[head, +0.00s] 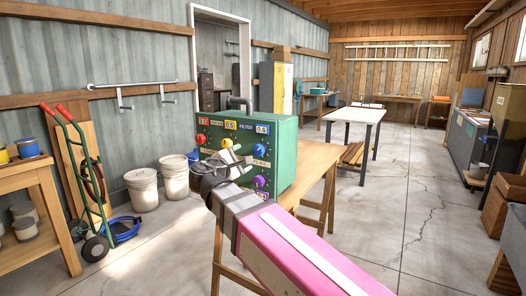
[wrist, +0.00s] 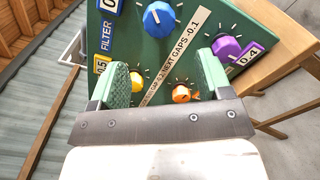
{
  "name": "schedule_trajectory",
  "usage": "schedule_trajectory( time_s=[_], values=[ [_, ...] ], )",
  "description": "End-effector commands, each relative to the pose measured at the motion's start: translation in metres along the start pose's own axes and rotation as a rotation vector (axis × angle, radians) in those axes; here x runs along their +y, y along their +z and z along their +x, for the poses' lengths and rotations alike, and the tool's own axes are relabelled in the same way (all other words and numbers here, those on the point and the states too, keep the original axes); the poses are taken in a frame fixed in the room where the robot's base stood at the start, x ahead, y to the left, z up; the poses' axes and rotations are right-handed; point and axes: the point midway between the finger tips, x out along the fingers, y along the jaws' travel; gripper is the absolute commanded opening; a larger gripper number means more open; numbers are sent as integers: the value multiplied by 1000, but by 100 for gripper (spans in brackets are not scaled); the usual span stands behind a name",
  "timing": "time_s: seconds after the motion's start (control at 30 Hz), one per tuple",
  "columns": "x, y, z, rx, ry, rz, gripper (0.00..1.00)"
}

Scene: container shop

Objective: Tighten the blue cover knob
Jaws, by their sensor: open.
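A green panel box (head: 284,157) stands on a wooden bench and carries several coloured knobs. The blue knob (head: 261,142) is at the upper right of its face, under a FILTER label. In the wrist view the blue knob (wrist: 159,19) is near the top edge, with a white pointer line. My gripper (head: 213,172) is in front of the lower left of the panel. In the wrist view my gripper (wrist: 162,62) is open and empty, its two green pads apart. The blue knob lies beyond the fingertips, clear of both.
Other knobs are close by: yellow (wrist: 137,82), orange (wrist: 181,93) and purple (wrist: 227,48); the purple one is near the right finger. A red knob (head: 201,138) is at the panel's left. White buckets (head: 142,189) and a green hand truck (head: 84,170) stand left.

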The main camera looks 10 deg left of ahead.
Motion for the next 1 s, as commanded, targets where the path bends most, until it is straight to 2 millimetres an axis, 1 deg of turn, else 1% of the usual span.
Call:
schedule_trajectory(
  time_s=[0.17,0.5,0.63,0.8,1.0],
  values=[
    [1,0,14,-2,1,-1,72],
    [1,-1,69,-2,-1,0,72],
    [1,0,87,-1,-1,1,72],
    [1,0,102,0,0,1,72],
    [0,0,107,0,0,1,72]
  ],
)
